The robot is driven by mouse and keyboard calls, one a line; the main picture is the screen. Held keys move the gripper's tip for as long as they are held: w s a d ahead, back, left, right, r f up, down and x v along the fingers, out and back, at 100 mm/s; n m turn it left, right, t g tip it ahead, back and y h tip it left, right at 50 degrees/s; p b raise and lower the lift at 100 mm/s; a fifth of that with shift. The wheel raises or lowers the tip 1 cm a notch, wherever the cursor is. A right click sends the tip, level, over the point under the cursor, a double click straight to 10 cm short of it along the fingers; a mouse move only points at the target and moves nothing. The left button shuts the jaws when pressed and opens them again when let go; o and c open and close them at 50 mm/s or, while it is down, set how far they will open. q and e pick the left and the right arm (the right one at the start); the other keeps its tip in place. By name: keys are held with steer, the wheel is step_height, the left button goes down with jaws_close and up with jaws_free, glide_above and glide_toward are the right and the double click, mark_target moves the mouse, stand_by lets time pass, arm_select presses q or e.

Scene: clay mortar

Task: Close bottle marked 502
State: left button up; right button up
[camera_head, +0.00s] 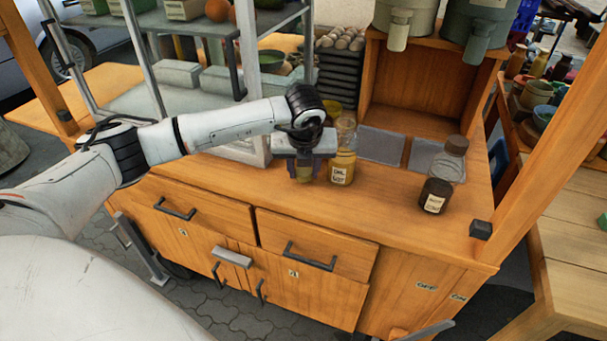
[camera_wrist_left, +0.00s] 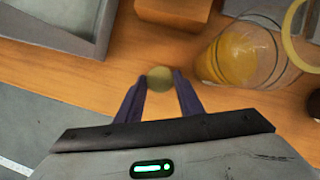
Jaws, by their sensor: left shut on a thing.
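A glass bottle of yellow liquid (camera_head: 342,165) stands upright on the wooden counter with a white label too small to read surely. In the left wrist view the bottle (camera_wrist_left: 240,58) is at the right, and a pale yellow ring at its upper right seems to be its rim. My left gripper (camera_head: 304,172) is just left of the bottle, apart from it. Its purple fingers (camera_wrist_left: 159,88) are shut on a small round tan stopper (camera_wrist_left: 159,78). A second bottle, with dark contents (camera_head: 436,194) and a brown top, stands further right; its label is unreadable. My right gripper is out of view.
The wooden counter (camera_head: 390,215) is clear in front of the bottles. Grey flat panels (camera_head: 380,145) lie behind them. A metal-framed shelf (camera_head: 190,25) stands at the left, and a wooden box (camera_head: 420,85) with dispensers above is behind. A wooden post rises at the right.

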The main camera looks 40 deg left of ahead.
mark_target(304, 174)
arm_select(q)
step_height(304, 174, up, 9)
steer(key=shift+f+b, duration=0.15)
steer(key=shift+b, duration=0.3)
steer(key=s+d+f+m+g+h, duration=0.1)
steer(key=s+d+m+h, duration=0.3)
steer(key=d+m, duration=0.5)
steer(key=s+d+f+m+g+h, duration=0.1)
steer(key=s+d+f+m+h, duration=0.15)
steer(key=d+m, duration=0.7)
steer(key=s+d+m+g+y, duration=0.1)
steer(key=s+d+m+g, duration=0.1)
steer(key=m, duration=0.6)
steer(key=s+d+r+m+g+y, duration=0.1)
steer(key=s+d+m+g, duration=0.1)
steer(key=s+d+m, duration=0.2)
steer(key=s+d+r+m+g+y, duration=0.1)
steer(key=s+d+m+g, duration=0.1)
steer(key=s+m, duration=0.5)
steer(key=shift+d+r+m+y, duration=0.15)
steer(key=shift+d+m, duration=0.25)
steer(key=shift+m, duration=1.05)
steer(key=shift+d+m+y, duration=0.2)
steer(key=shift+d+m, duration=0.15)
steer(key=shift+m, duration=1.05)
